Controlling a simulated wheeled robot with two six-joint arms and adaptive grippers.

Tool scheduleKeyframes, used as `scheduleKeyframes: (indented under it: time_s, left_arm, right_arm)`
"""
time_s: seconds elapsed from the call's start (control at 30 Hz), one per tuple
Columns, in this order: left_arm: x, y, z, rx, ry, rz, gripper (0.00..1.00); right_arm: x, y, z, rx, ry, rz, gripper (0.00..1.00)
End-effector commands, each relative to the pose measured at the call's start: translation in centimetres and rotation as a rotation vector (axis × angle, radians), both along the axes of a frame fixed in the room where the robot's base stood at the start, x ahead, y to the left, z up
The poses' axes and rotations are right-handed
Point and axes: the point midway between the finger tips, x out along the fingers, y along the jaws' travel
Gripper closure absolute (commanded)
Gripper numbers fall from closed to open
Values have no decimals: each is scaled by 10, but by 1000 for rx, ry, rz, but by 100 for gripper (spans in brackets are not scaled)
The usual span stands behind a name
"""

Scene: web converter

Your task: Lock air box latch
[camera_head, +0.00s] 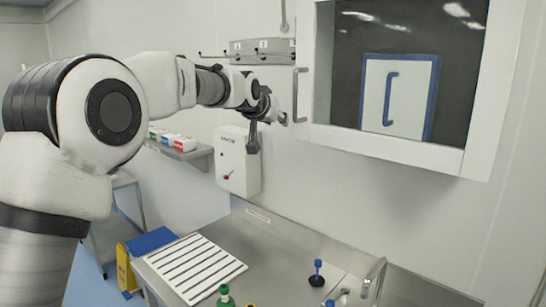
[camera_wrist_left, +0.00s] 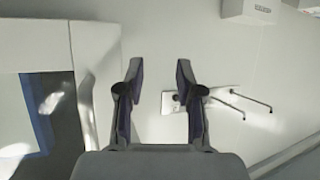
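A white-framed box with a dark window (camera_head: 400,150) is on the wall at the upper right. A grey bar handle (camera_head: 297,95), possibly the latch, stands upright on its left edge. In the left wrist view the handle (camera_wrist_left: 87,108) is left of the fingers. My left gripper (camera_head: 268,130) is open and empty, just below and left of the handle, and appears apart from it. Its two spread fingers show in the left wrist view (camera_wrist_left: 158,75) with only wall between their tips. No other latch part can be made out. My right gripper is not in view.
A hook rack (camera_head: 262,47) is on the wall left of the window, close to my left arm. A white box with a red knob (camera_head: 237,162) hangs below. A metal sink (camera_head: 285,250) with a tap and a slatted white board (camera_head: 195,267) lie beneath.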

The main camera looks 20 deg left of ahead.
Motion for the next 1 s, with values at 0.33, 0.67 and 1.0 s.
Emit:
scheduleKeyframes:
  time_s: [0.33,0.67,1.0]
  left_arm:
    - [6,-5,-78,-4,86,-1,64]
    - [6,-6,-100,-4,109,-2,64]
    - [5,-6,-102,-5,112,-2,64]
  right_arm:
    - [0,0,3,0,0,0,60]
    - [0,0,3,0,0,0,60]
    - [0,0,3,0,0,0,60]
